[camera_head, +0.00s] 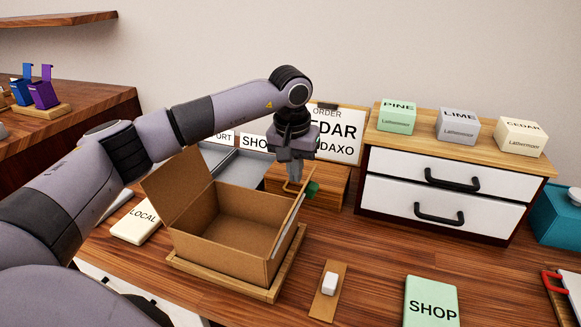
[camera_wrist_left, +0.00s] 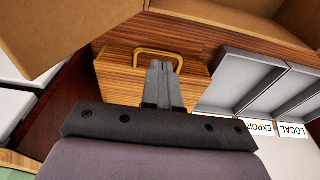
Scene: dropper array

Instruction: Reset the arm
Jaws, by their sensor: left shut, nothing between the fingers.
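My left arm comes in from the left in the head view and bends down at its wrist. My left gripper (camera_head: 296,178) is shut and empty, pointing down behind the right side of an open cardboard box (camera_head: 234,221). In the left wrist view its fingers (camera_wrist_left: 164,82) lie together, over a wooden block (camera_wrist_left: 115,75) with a brass-coloured handle (camera_wrist_left: 146,53). I cannot tell from the pictures whether the fingertips touch the handle. My right gripper is not in view.
A two-drawer cabinet (camera_head: 377,197) stands right, with PINE (camera_head: 397,116), LIME (camera_head: 457,126) and CEDAR (camera_head: 521,137) boxes on top. An order board (camera_head: 352,126) stands behind the gripper. Grey trays (camera_head: 238,168) lie behind the box. A SHOP card (camera_head: 431,299) lies in front.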

